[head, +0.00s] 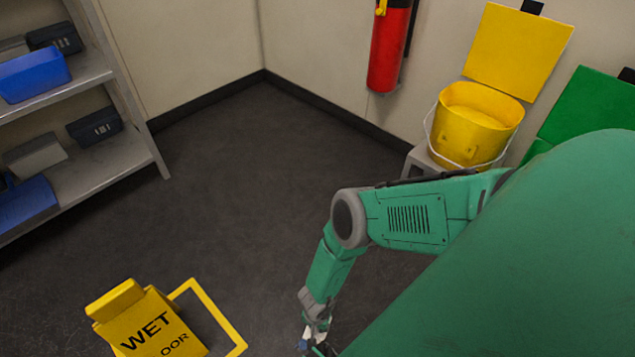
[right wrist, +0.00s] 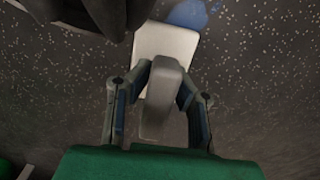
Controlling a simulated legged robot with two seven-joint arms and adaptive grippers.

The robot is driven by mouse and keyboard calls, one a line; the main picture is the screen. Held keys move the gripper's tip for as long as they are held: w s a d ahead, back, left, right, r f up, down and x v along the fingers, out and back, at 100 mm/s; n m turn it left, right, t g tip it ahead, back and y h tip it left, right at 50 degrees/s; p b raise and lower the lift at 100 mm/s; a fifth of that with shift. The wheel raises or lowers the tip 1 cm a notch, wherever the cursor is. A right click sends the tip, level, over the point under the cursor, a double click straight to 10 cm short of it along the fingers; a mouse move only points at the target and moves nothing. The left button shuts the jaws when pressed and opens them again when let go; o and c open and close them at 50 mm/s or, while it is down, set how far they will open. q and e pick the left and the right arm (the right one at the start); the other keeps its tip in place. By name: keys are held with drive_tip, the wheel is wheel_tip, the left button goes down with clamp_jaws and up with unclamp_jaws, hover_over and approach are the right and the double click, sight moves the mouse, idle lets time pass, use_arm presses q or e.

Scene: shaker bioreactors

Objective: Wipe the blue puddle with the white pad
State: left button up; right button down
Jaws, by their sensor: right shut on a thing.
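In the right wrist view, my right gripper (right wrist: 164,78) is shut on the grey handle of the white pad (right wrist: 166,40). The pad's flat plate extends beyond the fingertips. The blue puddle (right wrist: 188,13) lies on the dark floor at the top edge, partly behind the pad and partly cut off by the frame. I cannot tell whether the pad touches the floor or the puddle. In the head view, my right gripper (head: 316,338) reaches down at the bottom edge, and the pad and puddle cannot be made out clearly. My left gripper is not in view.
A yellow wet-floor sign (head: 150,325) stands left of my right gripper. Grey shelving (head: 95,165) with boxes stands at the left. A yellow bucket (head: 470,130) sits on a grey stand at the back right, near a red extinguisher (head: 389,50). The middle floor is clear.

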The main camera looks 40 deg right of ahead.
drive_tip(key=shift+w+r+p, duration=0.2)
drive_tip(key=shift+r+p, duration=0.4)
drive_tip(key=shift+r, duration=0.25)
drive_tip(key=r, duration=0.1)
drive_tip(key=r+p, duration=0.2)
drive_tip(key=shift+a+r, duration=0.2)
drive_tip(key=shift+a, duration=0.1)
drive_tip(key=shift+r+p, duration=0.3)
drive_tip(key=shift+r, duration=0.05)
drive_tip(key=shift+d+r+p, duration=0.2)
drive_tip(key=shift+r+p, duration=0.25)
drive_tip(key=shift+r, duration=0.1)
drive_tip(key=shift+d, duration=0.1)
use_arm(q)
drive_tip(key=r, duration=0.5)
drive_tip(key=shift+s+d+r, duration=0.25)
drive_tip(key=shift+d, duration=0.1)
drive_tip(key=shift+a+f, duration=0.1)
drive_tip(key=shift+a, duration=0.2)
use_arm(e)
drive_tip(key=shift+a+r, duration=0.1)
drive_tip(key=shift+a, duration=0.1)
